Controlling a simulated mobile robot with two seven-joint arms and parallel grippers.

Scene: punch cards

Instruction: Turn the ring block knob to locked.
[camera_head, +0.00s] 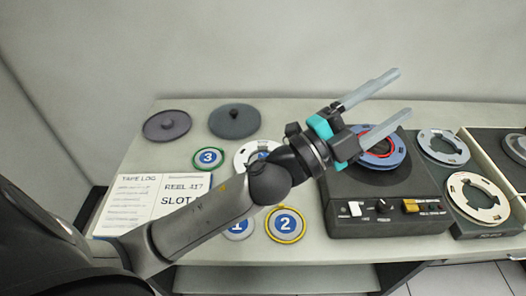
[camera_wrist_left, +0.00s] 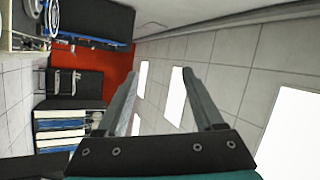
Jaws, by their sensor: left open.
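My left gripper (camera_head: 402,92) is open and empty. It is raised in the air above the back of the dark tape deck (camera_head: 345,225), its two grey fingers pointing up and right. In the left wrist view, the gripper (camera_wrist_left: 182,85) has nothing between its fingers. The deck's front panel carries a white switch (camera_head: 355,209), a black knob (camera_head: 383,205) and a yellow-orange control (camera_head: 410,206). I cannot tell which part is the ring block knob or read its setting. A blue reel with a red ring (camera_head: 383,150) sits on the deck, partly hidden by my gripper. My right gripper is out of view.
Several numbered discs lie left of the deck, including disc 2 (camera_head: 285,224) and disc 3 (camera_head: 208,157). A tape log (camera_head: 135,200) lies at the left. Two dark discs sit at the back left. A dark tray (camera_head: 465,229) with pale reels is right of the deck.

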